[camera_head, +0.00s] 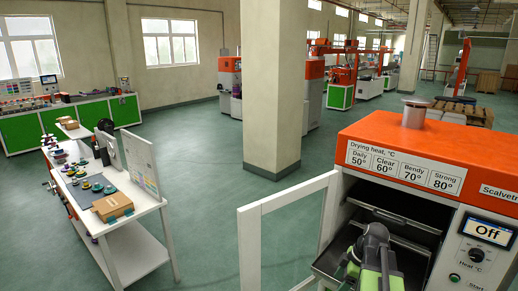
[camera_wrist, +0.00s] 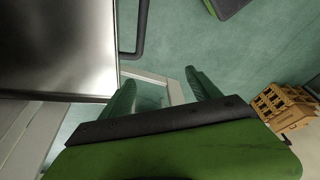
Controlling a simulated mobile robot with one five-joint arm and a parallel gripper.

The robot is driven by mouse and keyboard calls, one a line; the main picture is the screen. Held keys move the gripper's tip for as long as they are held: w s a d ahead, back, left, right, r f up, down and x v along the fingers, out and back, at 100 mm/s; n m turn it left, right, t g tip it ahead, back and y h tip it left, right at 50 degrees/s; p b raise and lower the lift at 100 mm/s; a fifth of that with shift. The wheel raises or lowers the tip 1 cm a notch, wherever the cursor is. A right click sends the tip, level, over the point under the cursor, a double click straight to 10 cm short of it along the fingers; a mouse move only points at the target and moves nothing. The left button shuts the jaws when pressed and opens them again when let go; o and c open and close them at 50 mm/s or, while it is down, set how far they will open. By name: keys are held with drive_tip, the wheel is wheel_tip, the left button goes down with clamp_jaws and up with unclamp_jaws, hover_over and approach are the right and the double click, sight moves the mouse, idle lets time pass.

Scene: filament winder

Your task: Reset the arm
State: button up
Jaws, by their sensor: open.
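My gripper (camera_wrist: 160,88) is open, with its two dark green fingers spread apart and nothing between them in the wrist view. In the head view my grey and green arm (camera_head: 374,252) is at the front of the orange and white dryer (camera_head: 395,128). The dryer's door (camera_head: 288,207) stands open to the left, and its dark inside shows behind my arm. The dryer's display (camera_head: 488,232) reads "Off". I cannot make out my fingertips in the head view.
In the wrist view a grey metal panel (camera_wrist: 55,45) and a black handle (camera_wrist: 141,28) lie close left of my fingers. A white workbench (camera_head: 130,222) stands at left and a pillar (camera_head: 272,90) in the middle, with open floor between.

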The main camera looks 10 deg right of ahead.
drive_tip(key=a+f+m+g+h+b, duration=0.1)
drive_tip(key=a+m, duration=0.5)
drive_tip(key=a, duration=0.7)
drive_tip(key=w+a+f+m+h+b, duration=0.1)
drive_tip(key=a+f+m, duration=0.4)
drive_tip(key=a, duration=0.8)
drive_tip(key=shift+w+f+m+g+h+b, duration=0.15)
drive_tip(key=shift+w+m+g+h+b, duration=0.2)
drive_tip(key=shift+h+b, duration=0.45)
drive_tip(key=shift+s, duration=0.1)
drive_tip(key=shift+c, duration=0.4)
